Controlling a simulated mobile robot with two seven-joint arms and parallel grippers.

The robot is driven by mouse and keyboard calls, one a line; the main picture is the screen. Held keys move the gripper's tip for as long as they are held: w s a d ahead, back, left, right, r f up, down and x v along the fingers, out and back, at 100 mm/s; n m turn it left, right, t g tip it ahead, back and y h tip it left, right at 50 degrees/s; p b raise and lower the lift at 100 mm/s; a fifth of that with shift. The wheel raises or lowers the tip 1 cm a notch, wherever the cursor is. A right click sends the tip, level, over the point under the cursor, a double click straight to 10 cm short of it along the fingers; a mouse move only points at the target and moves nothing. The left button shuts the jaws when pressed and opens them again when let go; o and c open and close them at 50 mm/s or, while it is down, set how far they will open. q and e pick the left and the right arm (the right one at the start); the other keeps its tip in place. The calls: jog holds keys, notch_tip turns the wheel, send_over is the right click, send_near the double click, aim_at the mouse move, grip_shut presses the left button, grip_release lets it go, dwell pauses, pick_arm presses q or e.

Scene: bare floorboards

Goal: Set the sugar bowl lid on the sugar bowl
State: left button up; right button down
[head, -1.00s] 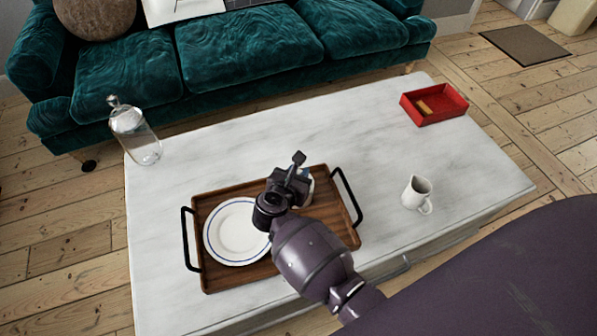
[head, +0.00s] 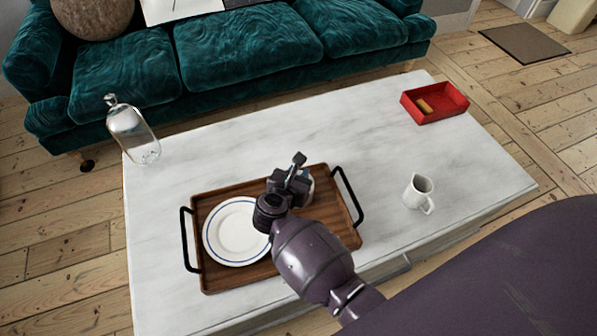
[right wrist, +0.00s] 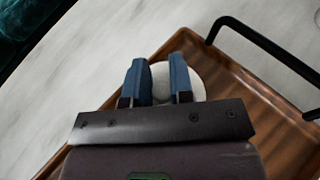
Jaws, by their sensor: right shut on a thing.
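My right gripper (head: 296,184) is over the right half of the wooden tray, pointing down. In the right wrist view its blue fingers (right wrist: 160,82) are shut on a small white round knob, which I take for the sugar bowl lid's. A white rounded surface (right wrist: 197,86) shows around and beyond the fingers. In the head view only a sliver of white shows beside the gripper. The gripper hides most of the lid and bowl, so I cannot tell them apart or whether the lid touches the bowl. My left gripper is not in view.
The wooden tray (head: 215,277) has black handles and holds a blue-rimmed white plate (head: 236,236). A white jug (head: 417,192) stands right of it. A glass dome (head: 131,132) is at the far left, a red box (head: 436,117) at the far right. The marble tabletop (head: 270,135) behind the tray is clear.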

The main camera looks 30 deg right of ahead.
jog(key=shift+f, duration=0.35)
jog(key=c, duration=1.3)
grip_release()
jog(key=shift+s+a+r, duration=0.1)
